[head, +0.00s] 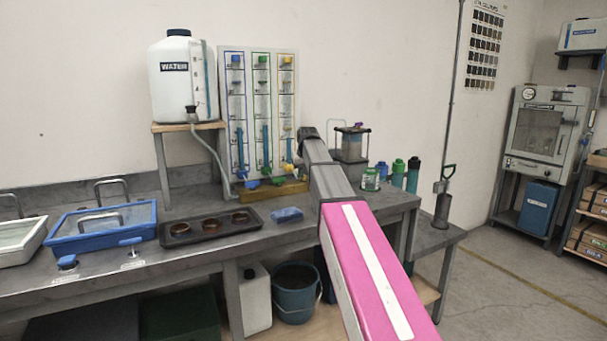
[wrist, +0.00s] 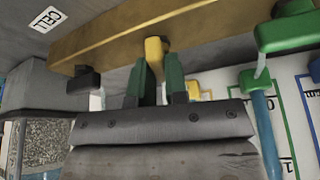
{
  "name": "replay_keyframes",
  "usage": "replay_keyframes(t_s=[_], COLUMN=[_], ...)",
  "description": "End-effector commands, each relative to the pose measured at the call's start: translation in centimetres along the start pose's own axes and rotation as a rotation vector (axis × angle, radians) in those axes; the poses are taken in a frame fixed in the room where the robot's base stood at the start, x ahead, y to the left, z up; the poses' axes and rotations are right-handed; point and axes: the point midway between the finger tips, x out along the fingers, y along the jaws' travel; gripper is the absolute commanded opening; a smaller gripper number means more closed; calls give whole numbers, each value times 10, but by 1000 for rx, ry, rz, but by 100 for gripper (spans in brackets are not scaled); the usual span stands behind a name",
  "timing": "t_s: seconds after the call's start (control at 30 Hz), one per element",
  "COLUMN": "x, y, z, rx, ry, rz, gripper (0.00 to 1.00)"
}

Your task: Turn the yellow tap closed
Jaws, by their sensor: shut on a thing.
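The yellow tap (wrist: 154,47) shows in the wrist view at the edge of the tan base block. My gripper (wrist: 160,62) has its two dark green fingers on either side of the tap's lower part and is shut on it. In the head view the panel (head: 258,55) with blue, green and yellow columns stands against the wall. The yellow column's lower end is partly covered by my arm, and my fingertips are hard to make out there. The tap's exact angle is hard to tell.
The green tap (wrist: 287,30) is close beside my gripper in the wrist view. The blue tap (head: 252,183) is left of it in the head view. A water tank (head: 182,85) stands left of the panel.

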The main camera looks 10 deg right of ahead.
Motion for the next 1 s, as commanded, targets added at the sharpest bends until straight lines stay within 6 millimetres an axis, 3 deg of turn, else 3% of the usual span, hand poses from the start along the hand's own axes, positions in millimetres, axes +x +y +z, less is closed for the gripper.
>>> replay_keyframes(t_s=[1.0], x=[0], y=[-3], z=[-3], rx=[886], ry=[1], rz=[369], gripper=[0])
